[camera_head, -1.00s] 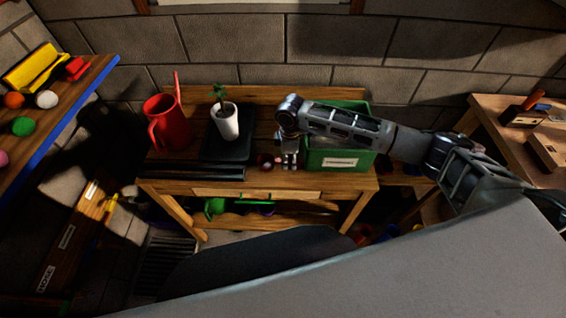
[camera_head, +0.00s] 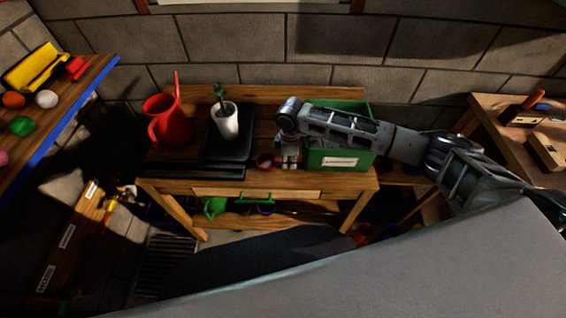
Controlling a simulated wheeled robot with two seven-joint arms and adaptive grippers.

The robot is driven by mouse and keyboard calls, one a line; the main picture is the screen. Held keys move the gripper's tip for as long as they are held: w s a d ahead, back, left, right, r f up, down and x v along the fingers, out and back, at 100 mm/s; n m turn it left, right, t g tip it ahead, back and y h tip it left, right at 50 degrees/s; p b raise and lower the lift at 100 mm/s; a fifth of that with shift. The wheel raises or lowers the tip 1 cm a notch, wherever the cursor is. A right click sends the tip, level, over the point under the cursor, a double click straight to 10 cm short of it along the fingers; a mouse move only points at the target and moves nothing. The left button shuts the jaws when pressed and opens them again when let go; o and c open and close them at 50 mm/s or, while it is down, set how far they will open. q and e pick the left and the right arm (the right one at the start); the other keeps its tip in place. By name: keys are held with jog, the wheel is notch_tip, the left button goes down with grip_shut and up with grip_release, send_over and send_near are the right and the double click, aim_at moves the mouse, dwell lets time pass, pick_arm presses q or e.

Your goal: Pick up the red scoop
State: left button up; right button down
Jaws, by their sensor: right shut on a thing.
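The red scoop (camera_head: 264,161) is small and dark red, at the front of the wooden bench top, just left of my right gripper (camera_head: 289,165). My right gripper points down beside the green bin and is shut on the scoop. The fingers hide the part of the scoop between them. I cannot tell whether the scoop touches the bench top. My left gripper is not in view.
The green bin (camera_head: 338,159) stands right against my right gripper. A black tray (camera_head: 228,147) with a white plant pot (camera_head: 226,125) and a red watering can (camera_head: 168,125) are on the left. A narrow front strip of the bench (camera_head: 320,181) is bare.

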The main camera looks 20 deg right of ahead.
dwell(0.3)
notch_tip(320, 180, up, 18)
dwell(0.8)
jog(key=shift+r, duration=0.1)
dwell(0.7)
